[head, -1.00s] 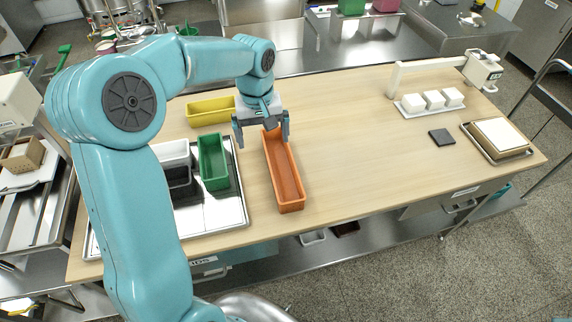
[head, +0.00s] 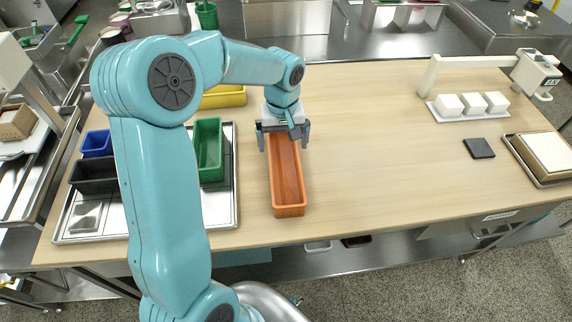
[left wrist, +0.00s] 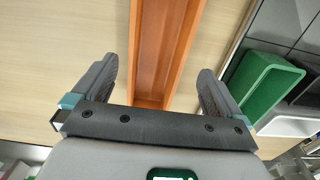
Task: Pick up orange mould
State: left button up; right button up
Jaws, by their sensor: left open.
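The orange mould (head: 287,185) is a long open trough lying on the wooden table, its long side running from near to far. My left gripper (head: 283,142) is over its far end, with one finger to each side of it. In the left wrist view the orange mould (left wrist: 163,60) runs between the two open fingers of my left gripper (left wrist: 158,85), with a gap on both sides. I cannot tell the exact height of the fingers above the table. My right gripper is not in view.
Left of the mould a metal tray (head: 228,215) holds a green mould (head: 209,150), a black one (head: 95,178) and a blue one (head: 97,143). A yellow mould (head: 224,97) lies behind. White blocks (head: 472,103) stand right.

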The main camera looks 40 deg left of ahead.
pick_arm(q)
send_over(284, 169)
notch_tip(284, 169, down, 4)
jog(key=shift+a+f, duration=0.1)
jog(key=shift+a, duration=0.05)
jog(key=shift+s+f, duration=0.1)
jog(key=shift+f, duration=0.05)
notch_tip(284, 169, down, 5)
jog(key=shift+r+p, duration=0.1)
jog(key=shift+p, duration=0.25)
jog(key=shift+d+r, duration=0.1)
jog(key=shift+d, duration=0.1)
jog(key=c, duration=1.1)
